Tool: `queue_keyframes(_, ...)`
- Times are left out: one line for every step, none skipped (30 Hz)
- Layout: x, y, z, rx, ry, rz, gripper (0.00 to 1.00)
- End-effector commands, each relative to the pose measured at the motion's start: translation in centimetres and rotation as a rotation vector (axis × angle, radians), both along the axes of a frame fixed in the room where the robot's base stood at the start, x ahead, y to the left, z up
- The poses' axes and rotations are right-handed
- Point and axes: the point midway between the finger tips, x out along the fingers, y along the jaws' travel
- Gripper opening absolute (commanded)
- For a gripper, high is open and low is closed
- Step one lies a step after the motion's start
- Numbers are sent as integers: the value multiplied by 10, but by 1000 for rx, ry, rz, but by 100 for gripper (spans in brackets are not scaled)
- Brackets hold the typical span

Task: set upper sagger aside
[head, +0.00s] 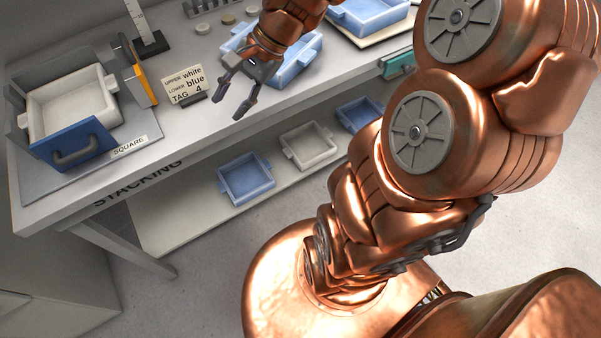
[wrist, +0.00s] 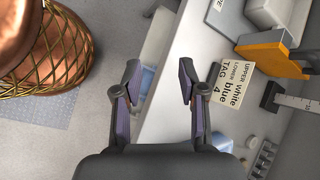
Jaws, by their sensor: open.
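A white square sagger (head: 72,103) sits in the square stacking fixture (head: 22,120) at the left end of the bench. A blue front panel with a grey handle (head: 72,150) hides its lower part, so I cannot tell what lies under it. The wrist view shows part of a pale box (wrist: 280,12) at top right. My gripper (head: 232,104) is open and empty, right of the tag card and over the bench's front part. In the wrist view its fingers (wrist: 160,72) stand apart with the bench edge beyond them. A blue sagger (head: 298,66) stands behind it, partly hidden by my arm.
A card (head: 183,84) reads upper white, lower blue, tag 4. An orange piece (head: 143,78) and an upright scale (head: 143,25) stand beside the fixture. Another blue sagger (head: 372,16) is at the back right. The lower shelf holds blue (head: 246,180) and white (head: 308,147) saggers.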

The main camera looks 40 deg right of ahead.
Motion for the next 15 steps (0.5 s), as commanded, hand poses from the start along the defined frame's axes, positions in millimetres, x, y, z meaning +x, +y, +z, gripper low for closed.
queue_keyframes(-19,13,-1,-60,-14,106,41)
queue_keyframes(-31,19,-4,-92,-20,169,41)
queue_keyframes(-47,25,-7,-135,-27,253,41)
queue_keyframes(-59,28,-9,-170,-34,315,41)
queue_keyframes(-70,31,-11,-203,-42,375,41)
queue_keyframes(-84,32,-13,-245,-49,455,41)
queue_keyframes(-95,33,-15,-277,-55,514,41)
queue_keyframes(-106,32,-17,-308,-60,574,41)
queue_keyframes(-121,31,-20,-345,-62,652,41)
queue_keyframes(-132,29,-21,-374,-63,707,41)
queue_keyframes(-142,26,-22,-402,-66,761,41)
queue_keyframes(-153,23,-23,-434,-70,828,41)
queue_keyframes(-161,19,-24,-458,-70,874,41)
queue_keyframes(-169,16,-25,-479,-69,916,41)
queue_keyframes(-177,11,-26,-504,-70,968,41)
